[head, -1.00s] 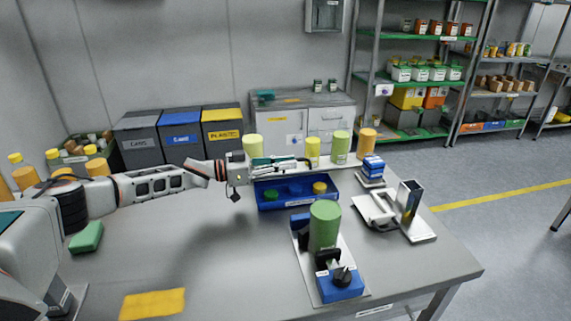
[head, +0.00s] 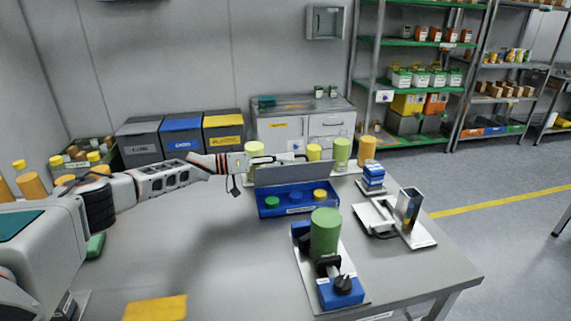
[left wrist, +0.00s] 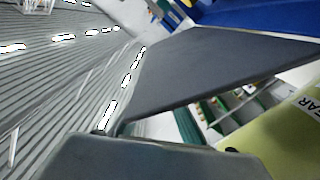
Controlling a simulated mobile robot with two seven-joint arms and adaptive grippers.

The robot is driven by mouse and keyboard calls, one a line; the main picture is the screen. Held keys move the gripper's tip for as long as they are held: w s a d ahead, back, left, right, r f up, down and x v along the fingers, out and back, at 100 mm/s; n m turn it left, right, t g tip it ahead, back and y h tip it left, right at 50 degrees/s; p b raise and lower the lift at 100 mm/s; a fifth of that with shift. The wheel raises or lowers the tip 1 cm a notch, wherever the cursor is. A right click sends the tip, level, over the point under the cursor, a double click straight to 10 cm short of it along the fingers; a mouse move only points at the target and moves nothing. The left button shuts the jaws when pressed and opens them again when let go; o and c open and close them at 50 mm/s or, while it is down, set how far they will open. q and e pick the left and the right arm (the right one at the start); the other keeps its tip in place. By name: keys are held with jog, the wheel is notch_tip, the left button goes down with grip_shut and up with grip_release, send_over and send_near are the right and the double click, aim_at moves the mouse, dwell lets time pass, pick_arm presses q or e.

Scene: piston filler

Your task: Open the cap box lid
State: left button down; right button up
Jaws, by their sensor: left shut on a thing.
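The blue cap box (head: 300,211) stands on the table with its grey lid (head: 290,175) raised, roughly upright along the back edge. Inside the box are a green cap (head: 272,202), a blue cap (head: 296,197) and a yellow cap (head: 320,195). My left gripper (head: 283,158) is at the lid's top edge, mostly hidden behind it, and is shut on the lid. In the left wrist view the lid (left wrist: 215,65) is a dark slab reaching from the finger (left wrist: 150,158) toward the blue box at top right. My right gripper is out of view.
Several bottles stand behind the box, including a green one (head: 342,152) and an orange one (head: 367,149). A fixture with a green cylinder (head: 324,235) is in front. A metal stand (head: 408,210) is at right. A yellow cloth (head: 155,308) lies at front left.

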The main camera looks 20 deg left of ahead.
pick_arm(q)
jog(key=shift+w+a+f+n, duration=0.3)
jog(key=shift+a+n, duration=0.05)
jog(key=shift+n, duration=0.05)
jog(key=shift+w+a+b, duration=0.3)
jog(key=shift+w+b, duration=0.1)
jog(key=shift+b, duration=0.2)
jog(key=c, duration=2.2)
grip_release()
jog(key=shift+f, duration=0.1)
jog(key=shift+a, duration=0.1)
jog(key=v, duration=1.1)
jog(key=shift+s+a+r, duration=0.2)
jog(key=shift+a+r, duration=0.15)
